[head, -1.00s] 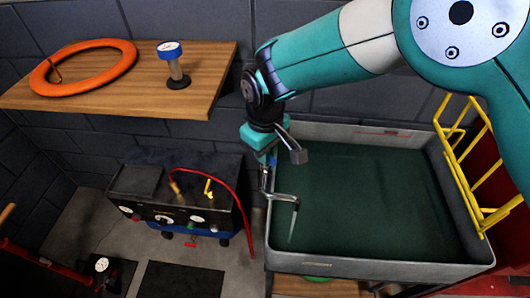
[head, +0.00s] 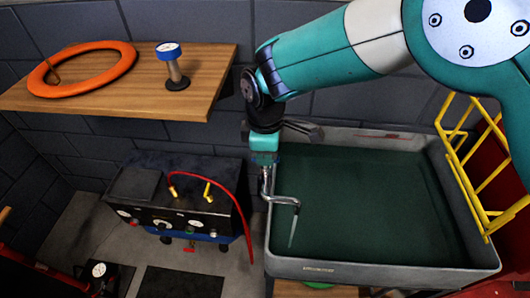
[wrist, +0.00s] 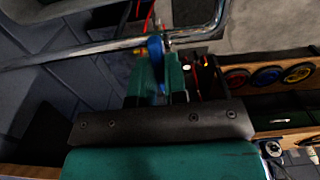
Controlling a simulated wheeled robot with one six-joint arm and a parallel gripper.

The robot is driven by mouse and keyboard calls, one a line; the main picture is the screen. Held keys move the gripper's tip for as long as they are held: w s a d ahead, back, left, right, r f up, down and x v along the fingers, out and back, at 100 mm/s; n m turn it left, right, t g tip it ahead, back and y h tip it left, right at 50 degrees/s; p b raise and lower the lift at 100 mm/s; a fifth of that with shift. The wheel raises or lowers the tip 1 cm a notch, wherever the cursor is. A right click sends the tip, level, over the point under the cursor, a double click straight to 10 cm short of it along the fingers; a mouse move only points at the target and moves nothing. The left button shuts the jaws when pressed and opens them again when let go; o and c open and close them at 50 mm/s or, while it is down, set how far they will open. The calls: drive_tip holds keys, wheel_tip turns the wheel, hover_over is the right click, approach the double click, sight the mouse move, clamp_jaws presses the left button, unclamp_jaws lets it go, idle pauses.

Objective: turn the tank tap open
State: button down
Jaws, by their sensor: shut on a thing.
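The tank tap (head: 281,201) is a bent metal spout at the left edge of a grey tank (head: 390,268). A pale slanted streak hangs from the spout's end over the tank; I cannot tell whether it is water. My gripper (head: 265,161) points down at the top of the tap. In the wrist view my gripper (wrist: 156,68) is shut on the tap's blue handle (wrist: 155,46), with a green finger on each side. In the head view the gripper mostly hides the handle.
A wooden shelf (head: 130,95) holds an orange ring (head: 45,85) and a blue-topped gauge (head: 169,52). Below stands a black machine (head: 160,212) with a red hose (head: 244,200). A yellow rack (head: 480,215) stands at the tank's right.

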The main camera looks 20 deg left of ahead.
idle(0.5)
drive_tip(key=c, duration=1.2)
unclamp_jaws()
drive_tip(key=shift+o, duration=0.2)
drive_tip(key=shift+r, duration=0.1)
wheel_tip(320, 180, up, 17)
drive_tip(key=b, duration=0.2)
drive_tip(key=shift+r+b, duration=0.15)
drive_tip(key=shift+b, duration=0.2)
